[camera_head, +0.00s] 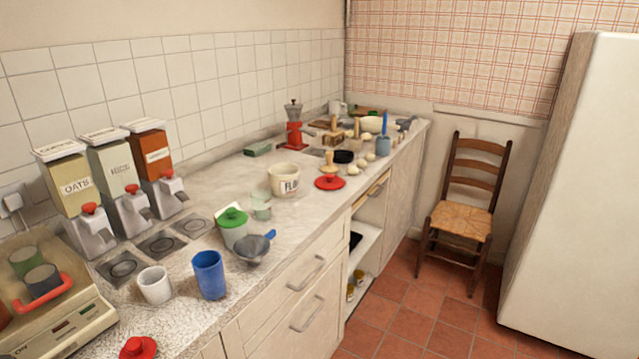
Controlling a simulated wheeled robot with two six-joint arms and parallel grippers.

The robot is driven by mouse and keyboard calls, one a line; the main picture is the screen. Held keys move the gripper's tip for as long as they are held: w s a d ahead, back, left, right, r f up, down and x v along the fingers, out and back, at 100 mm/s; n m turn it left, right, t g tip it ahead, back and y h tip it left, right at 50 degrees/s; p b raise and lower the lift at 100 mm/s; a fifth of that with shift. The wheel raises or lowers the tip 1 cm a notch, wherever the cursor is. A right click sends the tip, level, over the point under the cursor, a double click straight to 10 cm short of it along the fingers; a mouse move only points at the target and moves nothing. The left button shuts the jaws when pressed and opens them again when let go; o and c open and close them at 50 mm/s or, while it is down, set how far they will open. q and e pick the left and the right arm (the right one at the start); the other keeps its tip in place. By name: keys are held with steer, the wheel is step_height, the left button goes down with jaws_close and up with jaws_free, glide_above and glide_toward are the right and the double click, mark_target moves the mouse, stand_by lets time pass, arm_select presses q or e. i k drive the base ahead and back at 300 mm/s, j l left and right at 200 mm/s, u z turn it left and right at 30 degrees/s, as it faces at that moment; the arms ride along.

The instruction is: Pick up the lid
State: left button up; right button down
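Several lid-like things show. A flat red lid (330,183) lies on the counter near its front edge, just right of the cream FLOUR pot (284,179), which is open at the top. A pale wooden piece stands at or just behind this lid; I cannot tell whether they touch. Another red lid with a knob (138,347) is at the bottom edge, partly cut off. A green lid (233,217) sits on a whitish jar (234,236). Neither of my grippers is in view.
The long counter (222,184) runs along the tiled wall. A blue cup (209,275), white cup (155,285), strainer (252,249) and dispensers (123,179) crowd its near part. A chair (462,210) and a fridge (577,190) are right.

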mark_target(329, 182)
steer(key=i+l+u, duration=0.15)
steer(key=u, duration=0.3)
steer(key=i+l+u, duration=0.15)
steer(key=u, duration=0.3)
steer(key=l+u, duration=0.35)
steer(key=u, duration=0.15)
